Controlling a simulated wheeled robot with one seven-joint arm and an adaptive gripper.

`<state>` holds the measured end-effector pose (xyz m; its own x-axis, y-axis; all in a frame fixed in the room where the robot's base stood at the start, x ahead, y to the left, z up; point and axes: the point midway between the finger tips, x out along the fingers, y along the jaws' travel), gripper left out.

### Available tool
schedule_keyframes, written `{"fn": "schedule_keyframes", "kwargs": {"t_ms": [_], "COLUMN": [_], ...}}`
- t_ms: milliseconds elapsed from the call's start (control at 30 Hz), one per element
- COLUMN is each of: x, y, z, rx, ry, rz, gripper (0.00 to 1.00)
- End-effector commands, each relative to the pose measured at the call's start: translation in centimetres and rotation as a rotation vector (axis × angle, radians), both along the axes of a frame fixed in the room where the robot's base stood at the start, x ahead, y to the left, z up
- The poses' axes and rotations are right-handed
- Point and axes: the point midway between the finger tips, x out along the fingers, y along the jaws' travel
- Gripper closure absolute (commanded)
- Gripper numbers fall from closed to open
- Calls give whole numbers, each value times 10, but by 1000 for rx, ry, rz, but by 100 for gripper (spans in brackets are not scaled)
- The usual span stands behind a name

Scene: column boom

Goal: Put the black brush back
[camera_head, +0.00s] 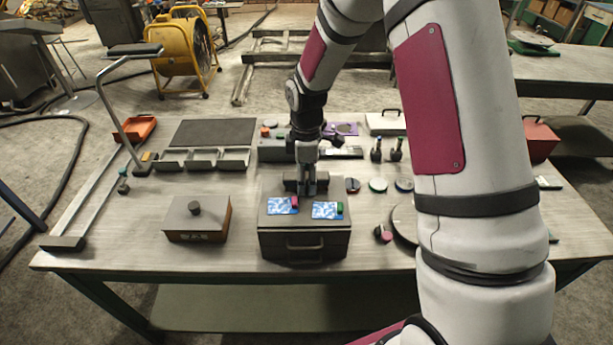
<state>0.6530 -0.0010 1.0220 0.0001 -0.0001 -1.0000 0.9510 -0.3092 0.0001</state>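My gripper (308,190) points down at the back edge of a dark grey box with a drawer handle (304,249). Its fingers are small and dark here, and I cannot tell whether they are apart or hold anything. A dark bar shape beside the fingers could be part of the gripper or a thing behind it. I cannot pick out the black brush with certainty. Two blue-and-white patterned pads lie on the box top, the left one (280,206) with a pink piece and the right one (325,211) with a green piece.
A lidded box with a knob (196,232) stands left. Open grey bins (203,161) stand behind it. Two dark upright items (376,155) and several discs (378,185) are right of my gripper. A dark item with a pink end (383,234) lies nearer. My arm hides part of the right side.

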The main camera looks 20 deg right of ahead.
Motion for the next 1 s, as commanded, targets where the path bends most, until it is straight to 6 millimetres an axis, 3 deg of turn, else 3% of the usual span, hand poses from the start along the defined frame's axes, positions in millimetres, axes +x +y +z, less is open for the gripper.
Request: {"fn": "schedule_keyframes", "kwargs": {"t_ms": [267,467,800,1000], "x": [0,2,2,1], "y": [0,0,0,0], "z": [1,16,83,112], "rx": [0,1,0,-1], "ry": [-1,-4,-6,-3], "rz": [0,0,-1,0], "gripper": [49,49,49,49]}}
